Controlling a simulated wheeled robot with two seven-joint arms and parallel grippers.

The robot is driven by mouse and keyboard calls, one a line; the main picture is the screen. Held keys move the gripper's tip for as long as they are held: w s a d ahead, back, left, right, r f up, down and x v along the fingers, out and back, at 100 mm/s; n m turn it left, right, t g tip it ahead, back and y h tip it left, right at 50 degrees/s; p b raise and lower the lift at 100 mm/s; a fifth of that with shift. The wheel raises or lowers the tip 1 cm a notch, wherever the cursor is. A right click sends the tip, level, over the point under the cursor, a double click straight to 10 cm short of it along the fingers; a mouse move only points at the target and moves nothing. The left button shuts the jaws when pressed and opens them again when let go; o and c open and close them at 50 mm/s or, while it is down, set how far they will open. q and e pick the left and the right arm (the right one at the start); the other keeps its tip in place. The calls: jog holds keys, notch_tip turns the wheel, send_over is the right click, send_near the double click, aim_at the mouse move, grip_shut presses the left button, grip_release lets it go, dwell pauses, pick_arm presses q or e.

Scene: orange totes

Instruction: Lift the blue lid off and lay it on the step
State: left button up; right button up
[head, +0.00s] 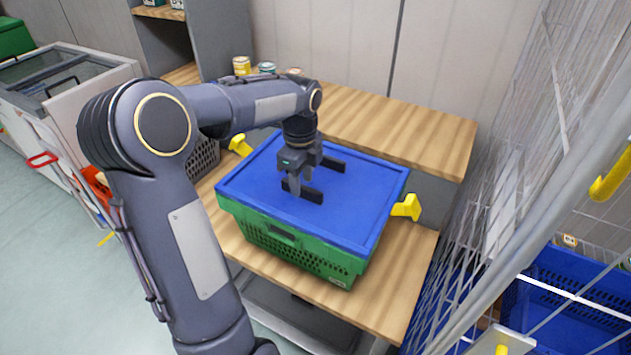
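A flat blue lid (352,205) covers a green crate (300,252) with slotted sides. The crate stands on a lower wooden surface (398,285). My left gripper (318,178) is over the lid, its two dark fingers spread apart with nothing between them. The fingers are at or just above the lid's top; I cannot tell whether they touch it. A raised wooden step (410,125) runs behind the crate. My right gripper is not in view.
Yellow handles (407,207) (240,145) stick out beside the crate. Several cans (241,65) stand at the step's back left. A wire mesh cage (520,180) with a blue crate (575,290) is at the right. The step's right part is clear.

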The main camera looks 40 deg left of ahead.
pick_arm(q)
jog(key=shift+a+f, duration=0.1)
jog(key=shift+f, duration=0.8)
jog(key=shift+c, duration=0.4)
grip_shut()
jog(key=shift+r, duration=0.1)
